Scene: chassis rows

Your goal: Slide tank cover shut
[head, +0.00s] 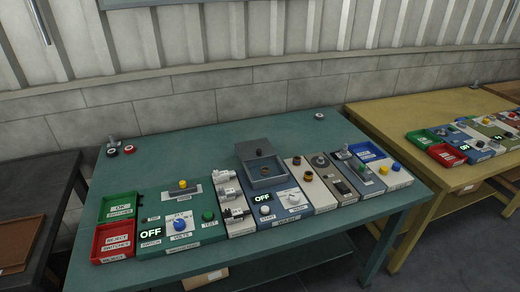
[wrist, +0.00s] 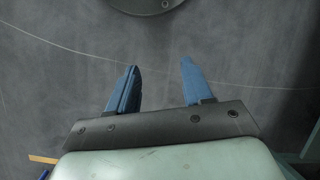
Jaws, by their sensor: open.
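The tank (head: 268,184) is a small grey open-topped box in the head view, on the blue-grey panel at the middle of the teal table. A small brown round part (head: 265,171) shows inside it. A flat grey plate, which looks like the tank cover (head: 255,147), sits at the tank's back side, leaving the front part of the opening uncovered. My gripper (wrist: 159,64) shows only in the wrist view. Its two blue fingers are apart with nothing between them, over a dark grey surface. The tank is not in the wrist view.
A panel with switches and an OFF display (head: 150,232) and green (head: 120,207) and red (head: 112,243) bins stand left of the tank. White modules (head: 230,195) adjoin it. More panels stand right. The back of the teal table (head: 200,150) is mostly clear. A yellow table (head: 390,112) is at right.

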